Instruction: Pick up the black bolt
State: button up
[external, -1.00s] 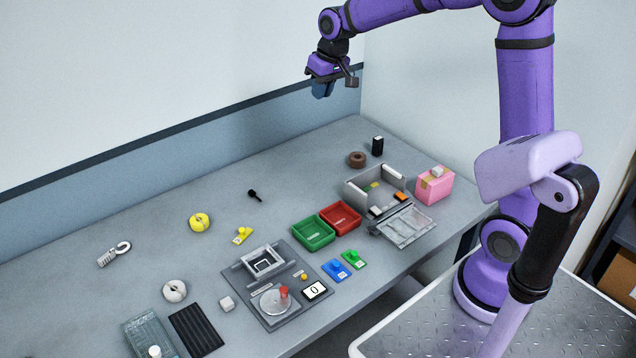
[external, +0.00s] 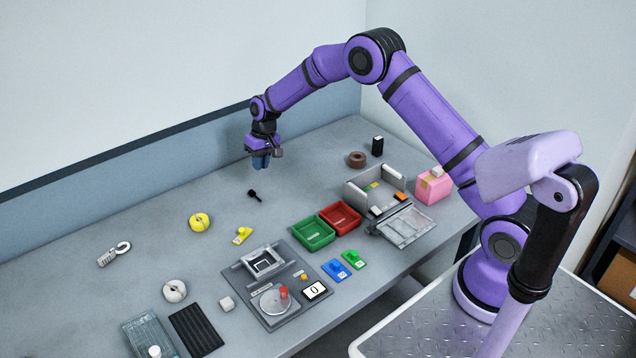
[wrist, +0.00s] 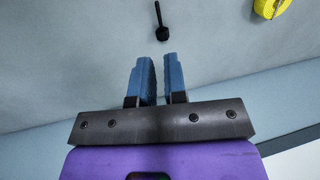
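The black bolt (external: 254,195) lies on the grey table, toward the back, with clear surface around it. It also shows in the wrist view (wrist: 161,33), just beyond the fingertips, with its thick head toward my gripper and its thin shank pointing away. My gripper (external: 261,163) hangs above the table near the bolt, pointing down. In the wrist view its two blue fingers (wrist: 160,58) are apart with a narrow empty gap between them, roughly lined up with the bolt.
A yellow strap roll (external: 200,222) and a small yellow part (external: 243,235) lie left and in front of the bolt. Green (external: 313,233) and red (external: 341,217) bins stand to its right front. A padlock (external: 114,253) lies far left. The wall (external: 180,155) rises close behind.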

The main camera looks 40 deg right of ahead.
aim_at(257, 197)
jog(key=f, duration=0.3)
jog(key=a+f, duration=0.1)
jog(key=f, duration=0.3)
jog(key=a+f, duration=0.1)
jog(key=f, duration=0.3)
jog(key=shift+w+f, duration=0.1)
grip_shut()
